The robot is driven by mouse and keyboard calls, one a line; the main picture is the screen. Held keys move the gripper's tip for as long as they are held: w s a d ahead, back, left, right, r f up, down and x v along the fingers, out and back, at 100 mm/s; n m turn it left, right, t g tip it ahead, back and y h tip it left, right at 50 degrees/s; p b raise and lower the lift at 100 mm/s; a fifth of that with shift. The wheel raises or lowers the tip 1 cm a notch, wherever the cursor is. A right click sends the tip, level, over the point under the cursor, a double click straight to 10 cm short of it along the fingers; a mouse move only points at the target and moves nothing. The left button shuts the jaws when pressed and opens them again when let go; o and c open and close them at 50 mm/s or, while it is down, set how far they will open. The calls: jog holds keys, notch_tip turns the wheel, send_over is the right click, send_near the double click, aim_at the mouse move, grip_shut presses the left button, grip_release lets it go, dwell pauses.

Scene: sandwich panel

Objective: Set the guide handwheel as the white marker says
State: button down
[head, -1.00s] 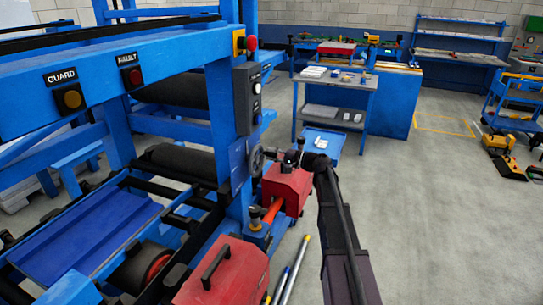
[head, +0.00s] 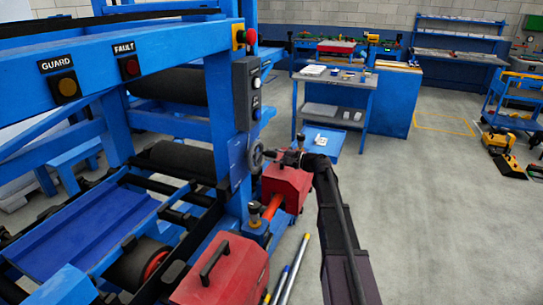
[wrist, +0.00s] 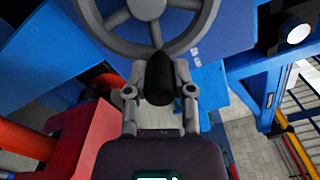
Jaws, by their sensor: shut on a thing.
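The guide handwheel (wrist: 153,50) is a grey spoked wheel at the top of the wrist view, in front of a blue panel. Its black handle (wrist: 160,78) stands at the rim's near side, between the fingers of my gripper (wrist: 160,92), which is shut on it. In the head view the handwheel (head: 257,155) is small, on the side of the blue frame, with my gripper (head: 284,157) at its right. Small white marks (wrist: 195,52) show on the blue panel right of the wheel; I cannot tell whether they are the white marker.
A red housing (head: 287,186) sits just below my gripper, with an orange-red bar (head: 272,207) beside it. A larger red box with a handle (head: 222,275) is nearer. A grey-topped bench (head: 340,78) stands behind.

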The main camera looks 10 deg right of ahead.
jog(key=shift+c, duration=2.3)
grip_release()
jog(key=shift+d, duration=0.1)
jog(key=v, duration=1.1)
jog(key=shift+s+d, duration=0.25)
jog(key=shift+d, duration=0.05)
